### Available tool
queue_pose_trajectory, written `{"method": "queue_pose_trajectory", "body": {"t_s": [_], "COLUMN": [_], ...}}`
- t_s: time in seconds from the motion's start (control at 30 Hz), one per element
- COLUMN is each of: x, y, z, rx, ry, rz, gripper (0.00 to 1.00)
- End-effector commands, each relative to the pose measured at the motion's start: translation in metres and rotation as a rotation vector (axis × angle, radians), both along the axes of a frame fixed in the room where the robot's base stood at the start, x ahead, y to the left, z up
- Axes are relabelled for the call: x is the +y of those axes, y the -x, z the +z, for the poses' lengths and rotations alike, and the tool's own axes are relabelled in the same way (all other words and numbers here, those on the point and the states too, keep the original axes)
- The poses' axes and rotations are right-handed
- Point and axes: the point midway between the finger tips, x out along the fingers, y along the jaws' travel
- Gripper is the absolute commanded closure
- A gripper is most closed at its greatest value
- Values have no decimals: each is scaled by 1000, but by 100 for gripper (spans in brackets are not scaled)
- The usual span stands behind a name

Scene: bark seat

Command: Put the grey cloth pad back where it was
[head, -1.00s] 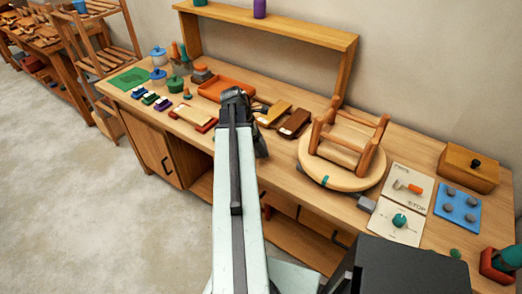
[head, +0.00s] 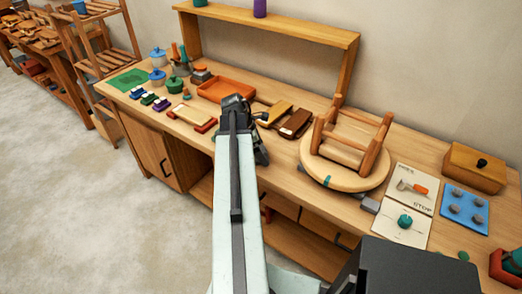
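My gripper (head: 252,116) is at the end of my raised arm, in the middle of the head view, over the bench top. I see it from behind; its fingers are hidden, so I cannot tell whether it is open, shut or holding anything. A small grey piece (head: 370,205) lies at the front right edge of the upturned stool's round seat (head: 345,181). I cannot tell whether it is the grey cloth pad. No other clear grey cloth shows. The stool's legs point up.
The bench (head: 415,153) is crowded. An orange tray (head: 226,89), brown brushes (head: 295,124) and a cream block (head: 194,116) lie near my gripper. On the right are printed cards (head: 402,223), a blue mat (head: 464,208) and a wooden box (head: 474,168). A shelf (head: 270,32) stands behind.

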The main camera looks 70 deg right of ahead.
Motion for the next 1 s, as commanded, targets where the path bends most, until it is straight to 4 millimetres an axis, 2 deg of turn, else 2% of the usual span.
{"method": "queue_pose_trajectory", "body": {"t_s": [0.17, 0.27, 0.5, 0.63, 0.77, 1.0], "x": [2, 4, 14, 20, 23, 23], "y": [-3, -7, -25, -34, -38, -39], "z": [15, 31, 85, 108, 116, 113], "rx": [0, 0, 0, 0, 0, 0], "ry": [0, 0, 0, 0, 0, 0], "rz": [1, 0, 1, 0, 0, -2], "gripper": [2, 2, 2, 2, 2, 2]}}
